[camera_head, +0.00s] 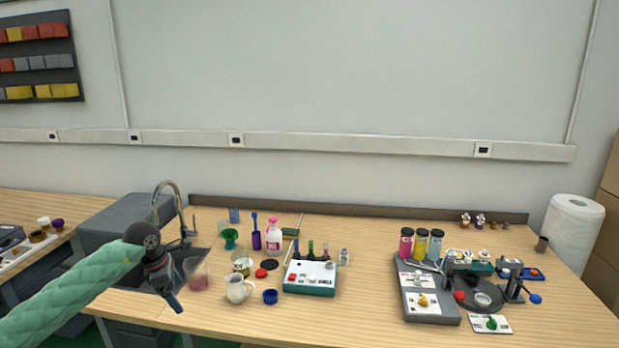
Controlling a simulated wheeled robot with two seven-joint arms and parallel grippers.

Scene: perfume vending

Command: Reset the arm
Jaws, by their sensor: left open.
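My left arm, in a green sleeve, comes in from the lower left in the head view. Its gripper (174,300) hangs in front of the sink, pointing down, with its fingers small and dark in the picture. It is open, and I see nothing held in it. A glass beaker with pinkish liquid (198,278) stands just right of the gripper; I cannot tell whether they touch. My right gripper does not show.
A white jug (238,289), a blue cap (270,296) and a pink-and-white spray bottle (273,238) stand right of the sink. A teal-based device (310,277) is mid-table. A grey dispensing machine (425,304) stands at right. The table between these devices is clear.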

